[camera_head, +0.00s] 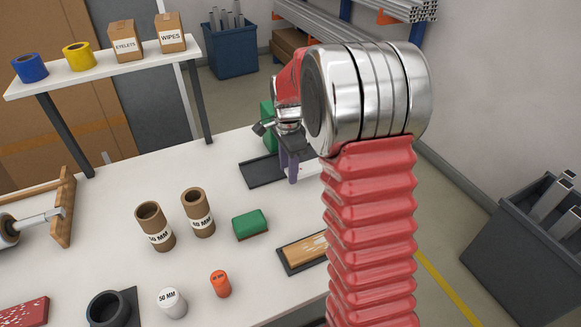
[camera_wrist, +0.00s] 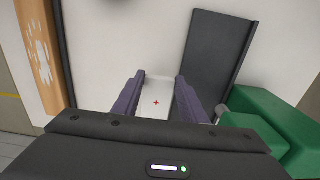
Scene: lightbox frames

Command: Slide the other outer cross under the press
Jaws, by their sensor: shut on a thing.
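A white strip with a small red cross (camera_wrist: 157,92) lies between the two purple fingers of my gripper (camera_wrist: 159,101) in the wrist view. My gripper is shut on the strip's sides. In the head view my gripper (camera_head: 291,168) is low over the bench, partly hidden by my red arm. A green device (camera_wrist: 266,122), apparently the press, stands just right of the fingers in the wrist view. It shows partly behind my wrist in the head view (camera_head: 268,112). The cross is beside it, not under it. Other crosses cannot be made out.
A dark shallow tray (camera_head: 262,173) lies left of my gripper, and a tray with a wooden-backed block (camera_head: 304,250) lies nearer. A green block (camera_head: 249,224), cardboard tubes (camera_head: 198,212) and an orange roll (camera_head: 220,284) stand on the white bench (camera_head: 130,195). A shelf (camera_head: 105,68) rises behind.

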